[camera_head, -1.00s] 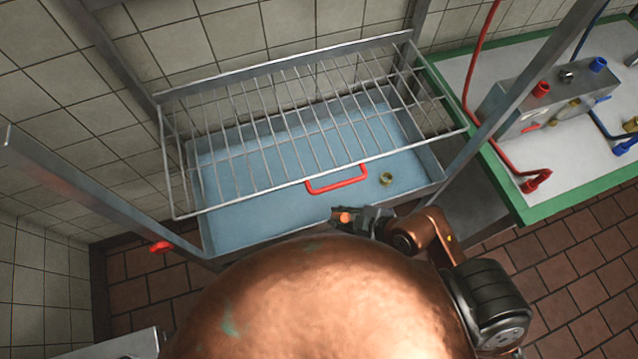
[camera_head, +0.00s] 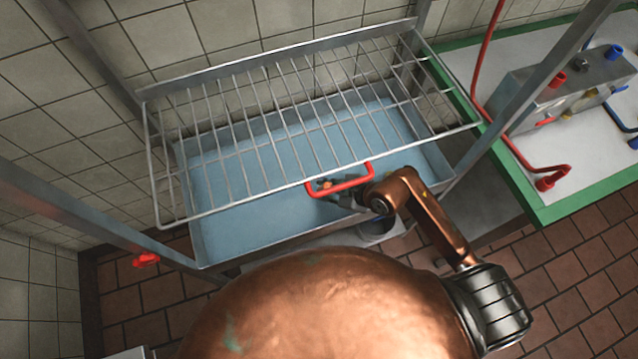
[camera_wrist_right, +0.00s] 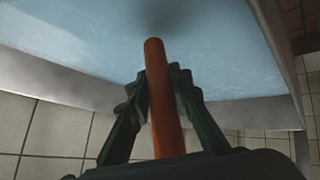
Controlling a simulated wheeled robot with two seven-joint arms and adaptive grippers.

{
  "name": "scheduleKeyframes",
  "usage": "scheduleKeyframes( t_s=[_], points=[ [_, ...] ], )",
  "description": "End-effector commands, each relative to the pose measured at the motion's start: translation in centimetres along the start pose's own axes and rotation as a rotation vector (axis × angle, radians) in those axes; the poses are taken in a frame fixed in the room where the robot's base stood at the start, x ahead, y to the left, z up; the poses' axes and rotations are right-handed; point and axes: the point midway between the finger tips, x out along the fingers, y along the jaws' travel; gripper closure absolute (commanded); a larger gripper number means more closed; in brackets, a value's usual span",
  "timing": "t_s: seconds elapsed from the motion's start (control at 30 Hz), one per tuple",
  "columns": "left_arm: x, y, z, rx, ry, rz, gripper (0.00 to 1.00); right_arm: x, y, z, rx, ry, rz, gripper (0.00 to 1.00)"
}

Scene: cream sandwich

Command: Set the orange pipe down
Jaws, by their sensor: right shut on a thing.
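My right gripper (camera_head: 342,196) is shut on the orange pipe. In the head view it is at the front part of the blue tray, partly behind the red handle of the wire rack. Only a small orange bit of the pipe (camera_head: 324,184) shows there. In the right wrist view the pipe (camera_wrist_right: 163,100) stands out between the two dark fingers (camera_wrist_right: 160,88), its free end against the blue tray surface (camera_wrist_right: 90,30). A dark shadow lies near that end. I cannot tell whether the pipe touches the tray. My left gripper is not in view.
The wire rack (camera_head: 262,140) slants over the blue tray (camera_head: 222,228), with its red handle (camera_head: 352,183) at the front. A metal post stands on each side. A green-edged table (camera_head: 590,190) with a valve box (camera_head: 560,85) and red hose is at right.

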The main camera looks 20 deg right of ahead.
Motion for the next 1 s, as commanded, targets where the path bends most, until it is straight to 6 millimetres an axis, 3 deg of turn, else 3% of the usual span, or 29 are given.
scheduleKeyframes(
  t_s=[0.23, 0.33, 0.7, 1.0],
  points=[
    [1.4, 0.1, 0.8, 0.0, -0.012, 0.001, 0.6, 3.1, -0.1, 1.9, 0.0, -0.003, -0.003, 1.0],
    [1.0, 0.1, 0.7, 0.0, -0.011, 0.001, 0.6, 2.7, 0.8, 0.9, 0.03, -0.05, -0.063, 1.0],
    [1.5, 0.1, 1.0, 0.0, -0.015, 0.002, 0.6, 3.3, 1.8, 0.5, 0.151, -0.205, -0.265, 1.0],
    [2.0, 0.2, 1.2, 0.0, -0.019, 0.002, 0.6, 3.6, 1.5, 0.9, 0.149, -0.201, -0.259, 1.0]
  ],
)
